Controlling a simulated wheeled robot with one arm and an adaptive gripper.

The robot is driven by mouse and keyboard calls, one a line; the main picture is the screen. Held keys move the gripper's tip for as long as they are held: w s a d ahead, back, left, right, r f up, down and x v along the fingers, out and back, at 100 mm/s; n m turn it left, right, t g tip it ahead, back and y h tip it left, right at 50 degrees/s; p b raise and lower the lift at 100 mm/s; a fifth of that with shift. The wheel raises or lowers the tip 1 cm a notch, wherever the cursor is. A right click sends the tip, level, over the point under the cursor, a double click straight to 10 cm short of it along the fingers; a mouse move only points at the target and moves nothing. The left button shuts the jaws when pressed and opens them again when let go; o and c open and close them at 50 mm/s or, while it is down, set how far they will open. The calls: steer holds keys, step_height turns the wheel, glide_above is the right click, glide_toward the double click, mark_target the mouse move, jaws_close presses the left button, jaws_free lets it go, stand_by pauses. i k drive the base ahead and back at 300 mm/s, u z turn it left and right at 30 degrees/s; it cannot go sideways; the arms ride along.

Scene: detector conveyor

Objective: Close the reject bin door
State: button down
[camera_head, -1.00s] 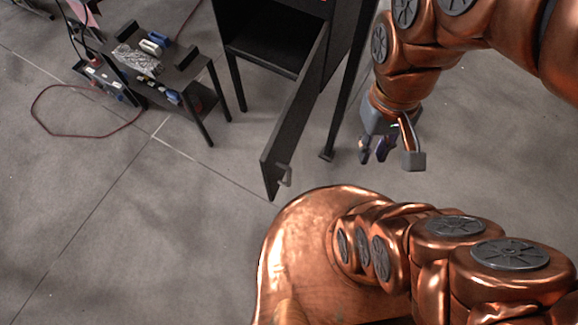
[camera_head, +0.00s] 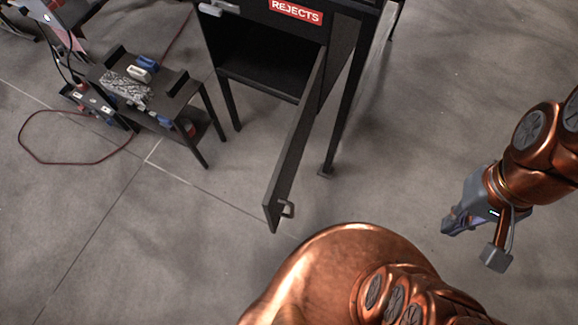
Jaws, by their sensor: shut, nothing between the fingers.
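The black reject bin (camera_head: 350,95) stands at top centre on legs, with a red "REJECTS" label (camera_head: 296,11) on its front. Its door (camera_head: 296,150) hangs wide open, swung out toward me from the right side of the opening. A small grey handle (camera_head: 287,209) sits at the door's near lower end. The dark inside of the bin shows to the left of the door. My gripper (camera_head: 449,227) is at the right, over bare floor, well apart from the door and on its right side. It is shut and empty.
A low black table (camera_head: 186,113) with several small items stands left of the bin. A red cable (camera_head: 70,163) loops on the floor at far left. The floor between the door and my gripper is clear.

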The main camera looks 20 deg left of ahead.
mark_target(273, 204)
steer(key=u, duration=0.05)
steer(key=k, duration=1)
steer(key=u, duration=1.85)
